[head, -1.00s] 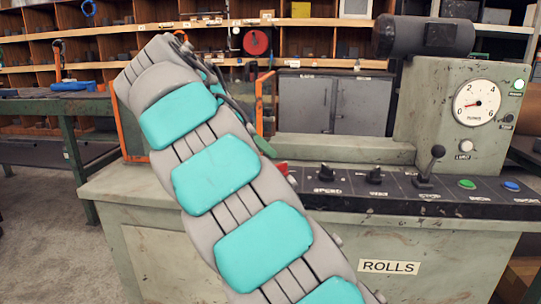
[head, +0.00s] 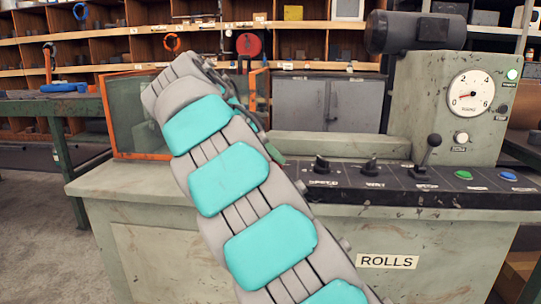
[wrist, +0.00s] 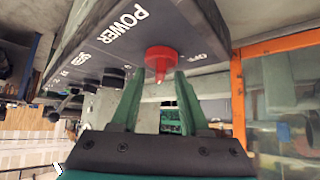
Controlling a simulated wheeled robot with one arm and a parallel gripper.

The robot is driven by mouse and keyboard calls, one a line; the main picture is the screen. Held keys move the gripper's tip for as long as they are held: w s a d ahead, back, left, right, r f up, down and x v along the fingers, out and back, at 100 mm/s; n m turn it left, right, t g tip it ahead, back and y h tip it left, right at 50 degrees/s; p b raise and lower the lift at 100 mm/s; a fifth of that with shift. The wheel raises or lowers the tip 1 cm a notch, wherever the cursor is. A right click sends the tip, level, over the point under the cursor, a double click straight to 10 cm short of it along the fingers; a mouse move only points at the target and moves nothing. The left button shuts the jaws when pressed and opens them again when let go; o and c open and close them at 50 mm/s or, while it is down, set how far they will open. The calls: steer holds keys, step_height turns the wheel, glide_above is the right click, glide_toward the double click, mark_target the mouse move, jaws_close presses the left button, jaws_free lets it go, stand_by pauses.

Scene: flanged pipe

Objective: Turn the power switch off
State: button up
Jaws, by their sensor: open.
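The power switch is a red knob (wrist: 161,58) on a dark panel beside the word POWER, in the wrist view. A second small label beside the knob is hard to read. My gripper (wrist: 160,80) has two green fingers, open and apart, with their tips close to the knob on either side of it. The knob's narrow end points toward the gap between them. I cannot tell whether either finger touches it.
The grey-green ROLLS machine (head: 300,240) carries the control panel (head: 400,185), with black knobs, a lever (head: 430,152), a green button (head: 463,175) and a blue button (head: 508,176). An orange-framed guard (head: 135,115) stands at the machine's left end. Shelves line the back.

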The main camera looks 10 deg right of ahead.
jaws_close()
stand_by(0.4)
